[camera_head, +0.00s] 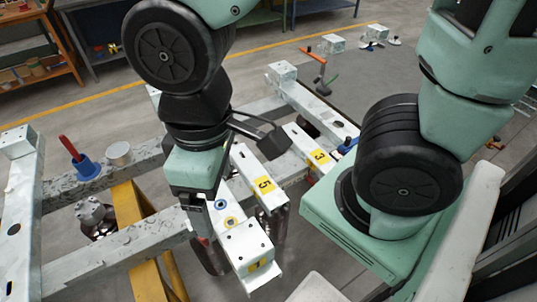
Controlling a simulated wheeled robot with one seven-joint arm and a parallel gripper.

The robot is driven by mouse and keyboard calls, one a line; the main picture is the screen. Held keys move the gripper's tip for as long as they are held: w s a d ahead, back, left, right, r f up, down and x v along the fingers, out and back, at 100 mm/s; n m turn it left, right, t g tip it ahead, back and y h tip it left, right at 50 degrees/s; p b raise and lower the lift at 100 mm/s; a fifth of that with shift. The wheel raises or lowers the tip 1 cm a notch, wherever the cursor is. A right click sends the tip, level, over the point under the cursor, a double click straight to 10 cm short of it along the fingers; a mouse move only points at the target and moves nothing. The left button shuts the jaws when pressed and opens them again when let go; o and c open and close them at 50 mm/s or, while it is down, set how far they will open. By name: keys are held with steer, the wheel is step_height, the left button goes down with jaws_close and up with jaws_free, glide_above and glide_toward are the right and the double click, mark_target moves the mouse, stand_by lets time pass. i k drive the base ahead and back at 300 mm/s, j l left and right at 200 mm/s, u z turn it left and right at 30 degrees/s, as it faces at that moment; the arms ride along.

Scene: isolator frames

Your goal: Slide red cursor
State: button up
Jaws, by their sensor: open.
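My gripper (202,232) points down at the left side of a white block (247,240) with a yellow ring and a blue ring on top. It is open; its fingertips are partly hidden by its own body. A small red part (203,241) shows close to the fingertips; it may be the red cursor, but most of it is hidden. I cannot tell whether the fingers touch it. A red stick (69,147) stands tilted in a blue holder (86,168) on the frame at left, apart from my gripper.
White blocks marked 5 (264,184) and 3 (319,157) stand right of my gripper. A grey metal frame (95,250) and yellow supports (133,212) surround it. An orange-red handle (311,54) is at the back. Open floor (260,62) lies behind the frame.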

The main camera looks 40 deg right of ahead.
mark_target(311, 182)
steer(key=i+z, duration=0.15)
steer(key=z, duration=0.35)
steer(key=i+z, duration=0.1)
steer(key=z, duration=0.35)
steer(key=i+j+z, duration=0.1)
steer(key=z, duration=0.4)
